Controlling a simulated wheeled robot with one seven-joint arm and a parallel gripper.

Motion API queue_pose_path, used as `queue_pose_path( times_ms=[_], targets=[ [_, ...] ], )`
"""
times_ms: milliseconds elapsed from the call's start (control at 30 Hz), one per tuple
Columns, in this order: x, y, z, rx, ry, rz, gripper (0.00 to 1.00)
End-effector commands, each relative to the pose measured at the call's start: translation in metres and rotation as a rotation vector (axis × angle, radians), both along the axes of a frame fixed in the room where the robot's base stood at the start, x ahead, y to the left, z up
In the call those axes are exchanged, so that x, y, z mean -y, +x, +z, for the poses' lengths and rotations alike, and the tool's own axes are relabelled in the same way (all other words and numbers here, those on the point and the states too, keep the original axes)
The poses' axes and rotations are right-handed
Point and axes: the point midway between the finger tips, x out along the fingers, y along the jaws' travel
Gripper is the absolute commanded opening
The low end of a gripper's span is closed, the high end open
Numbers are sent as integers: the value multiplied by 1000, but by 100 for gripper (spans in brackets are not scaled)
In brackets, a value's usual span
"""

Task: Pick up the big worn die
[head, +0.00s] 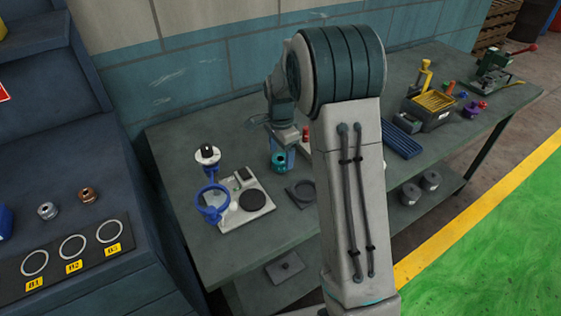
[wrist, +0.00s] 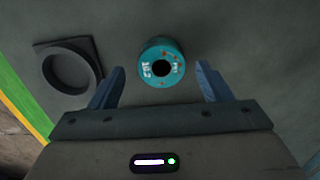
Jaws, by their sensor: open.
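A teal ring-shaped die (wrist: 158,47) with a dark round hole, white markings and small reddish spots lies on the grey bench in the wrist view. In the head view it shows as a teal ring (head: 279,158) below my wrist. My gripper (wrist: 160,82) is open, with one blue finger to each side of the die and a gap on both sides. The die sits slightly beyond the line between the fingertips, and nothing is held. In the head view, my arm partly hides the bench behind it.
A dark square holder with a round recess (wrist: 68,70) lies left of the die. A white board with a blue-ringed magnifier (head: 212,200) stands left on the bench. A silver die (head: 48,210) and a copper die (head: 88,196) sit on the blue machine. A blue tray (head: 402,138) is to the right.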

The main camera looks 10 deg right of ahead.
Motion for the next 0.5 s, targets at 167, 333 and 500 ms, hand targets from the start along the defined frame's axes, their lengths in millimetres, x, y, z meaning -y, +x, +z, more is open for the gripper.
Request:
queue_pose_path(
  times_ms=[167,333,500],
  targets=[
    [-1,1,-24,-3,1,0,72],
    [-1,1,-30,0,0,0,72],
    [-1,1,-30,0,0,1,63]
  ],
)
